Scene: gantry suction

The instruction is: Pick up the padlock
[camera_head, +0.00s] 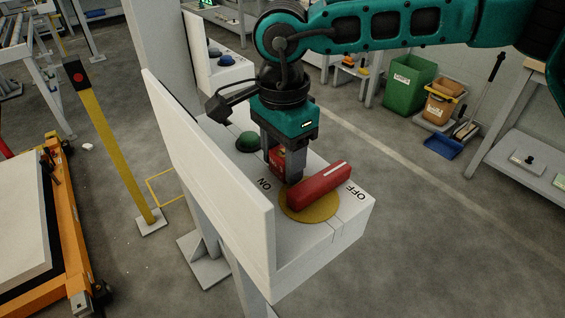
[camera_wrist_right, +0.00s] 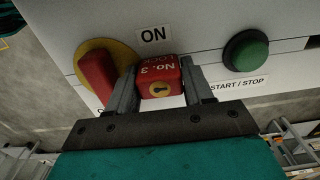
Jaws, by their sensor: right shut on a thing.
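The padlock (camera_wrist_right: 159,78) is a red block with a brass keyhole face and white lettering reading "No. 3 LOCK". In the head view the padlock (camera_head: 281,163) shows partly, between the fingers of my right gripper (camera_head: 284,172). In the wrist view my right gripper (camera_wrist_right: 160,92) is shut on the padlock, one finger on each side. It is over the white control box (camera_head: 345,212), beside the red rotary handle (camera_head: 319,185) on its yellow disc. I cannot tell whether the padlock touches the box or is still attached. My left gripper is not in view.
A green button (camera_head: 247,141) sits on the box, behind the gripper. A tall white panel (camera_head: 215,170) rises along the box's left side. A yellow post (camera_head: 110,145) stands at left. Green and orange bins (camera_head: 409,83) stand at the back right.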

